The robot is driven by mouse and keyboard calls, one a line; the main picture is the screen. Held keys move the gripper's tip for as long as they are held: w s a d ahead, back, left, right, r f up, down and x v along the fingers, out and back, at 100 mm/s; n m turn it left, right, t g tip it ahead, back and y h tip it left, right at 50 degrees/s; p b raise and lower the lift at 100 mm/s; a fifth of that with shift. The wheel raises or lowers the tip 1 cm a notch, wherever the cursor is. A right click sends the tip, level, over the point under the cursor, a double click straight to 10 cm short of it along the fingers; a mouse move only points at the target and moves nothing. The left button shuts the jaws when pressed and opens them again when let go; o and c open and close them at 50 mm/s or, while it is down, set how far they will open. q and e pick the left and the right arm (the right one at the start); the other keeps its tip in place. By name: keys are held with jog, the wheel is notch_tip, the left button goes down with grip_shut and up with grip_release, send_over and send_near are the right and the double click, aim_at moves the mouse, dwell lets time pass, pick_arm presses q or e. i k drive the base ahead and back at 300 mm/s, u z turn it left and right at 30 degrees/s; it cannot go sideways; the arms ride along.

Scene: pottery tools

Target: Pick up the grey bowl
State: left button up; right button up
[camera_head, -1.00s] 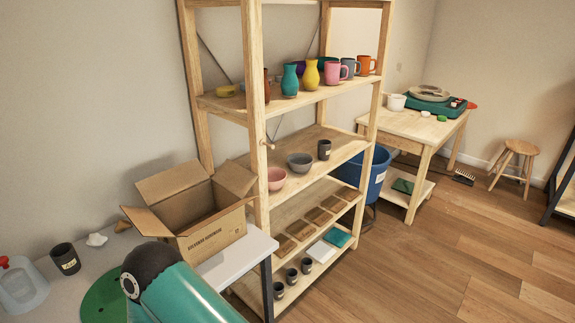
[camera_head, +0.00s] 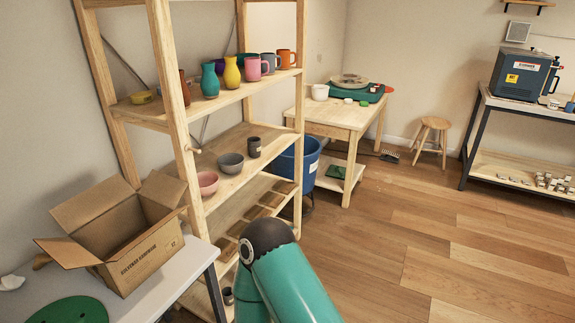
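The grey bowl (camera_head: 231,163) stands upright on the middle shelf of the wooden shelving unit (camera_head: 172,110). It sits between a pink bowl (camera_head: 208,183) on its left and a dark grey cup (camera_head: 254,147) on its right. A teal arm link of mine rises at the bottom centre, below and in front of the shelf, apart from the bowl. Neither of my grippers is visible in this view.
An open cardboard box (camera_head: 118,232) stands on the white table (camera_head: 185,262) at left. Vases and mugs line the shelf above the bowl. A wooden table (camera_head: 335,118) and a blue bin (camera_head: 302,165) stand behind. The wooden floor at right is clear up to a stool (camera_head: 432,130).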

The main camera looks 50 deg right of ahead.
aim_at(229, 164)
jog(key=u, duration=0.75)
jog(key=i, duration=0.1)
jog(key=z, duration=1.9)
jog(key=k, duration=0.9)
jog(key=z, duration=0.15)
jog(key=i, duration=0.9)
jog(key=u, duration=0.25)
jog(key=k, duration=0.75)
jog(key=z, duration=0.25)
jog(key=i, duration=0.7)
jog(key=u, duration=0.05)
